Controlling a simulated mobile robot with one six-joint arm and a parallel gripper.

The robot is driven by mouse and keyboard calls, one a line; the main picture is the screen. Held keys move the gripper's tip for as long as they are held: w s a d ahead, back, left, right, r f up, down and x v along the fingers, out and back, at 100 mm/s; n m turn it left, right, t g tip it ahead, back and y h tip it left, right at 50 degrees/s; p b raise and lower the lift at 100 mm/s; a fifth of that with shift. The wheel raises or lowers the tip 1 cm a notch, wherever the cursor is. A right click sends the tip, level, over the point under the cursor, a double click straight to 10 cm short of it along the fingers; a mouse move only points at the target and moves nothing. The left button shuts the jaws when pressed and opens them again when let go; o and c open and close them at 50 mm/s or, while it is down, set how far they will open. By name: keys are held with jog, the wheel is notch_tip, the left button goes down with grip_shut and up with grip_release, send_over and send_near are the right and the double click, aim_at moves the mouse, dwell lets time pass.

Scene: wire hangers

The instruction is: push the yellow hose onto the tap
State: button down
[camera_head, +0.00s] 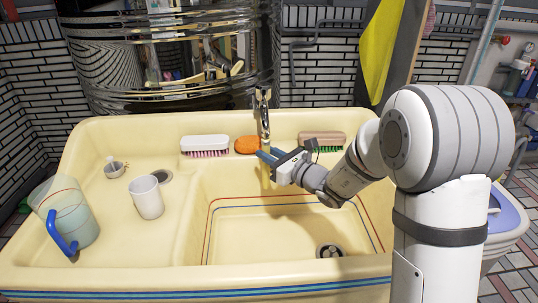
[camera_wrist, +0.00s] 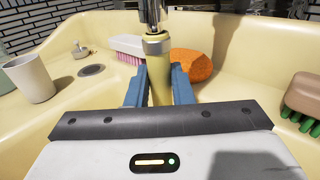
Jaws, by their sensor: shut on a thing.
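My gripper (camera_wrist: 160,88) is shut on the yellow hose (camera_wrist: 159,90), with a blue finger on each side of it. The hose stands upright, directly under the metal tap (camera_wrist: 151,14). Its upper end meets the tap's lower end in the wrist view; I cannot tell whether it is around the spout or only touching it. In the head view the tap (camera_head: 264,112) comes down at the sink's back edge. My gripper (camera_head: 268,158) is just below it, over the basin, and mostly hides the hose (camera_head: 265,176).
A white brush (camera_head: 205,143), an orange sponge (camera_head: 246,145) and a green-bristled brush (camera_head: 322,138) lie on the sink's back ledge. A white cup (camera_head: 146,198) and a clear jug with a blue handle (camera_head: 72,215) stand on the left. The basin (camera_head: 265,235) is empty.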

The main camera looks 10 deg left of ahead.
jog(key=shift+r, duration=0.45)
jog(key=c, duration=1.2)
grip_release()
jog(key=shift+f, duration=0.1)
jog(key=v, duration=1.4)
jog(key=shift+s+d+p, duration=0.15)
jog(key=shift+d+p, duration=0.15)
jog(key=shift+d, duration=0.05)
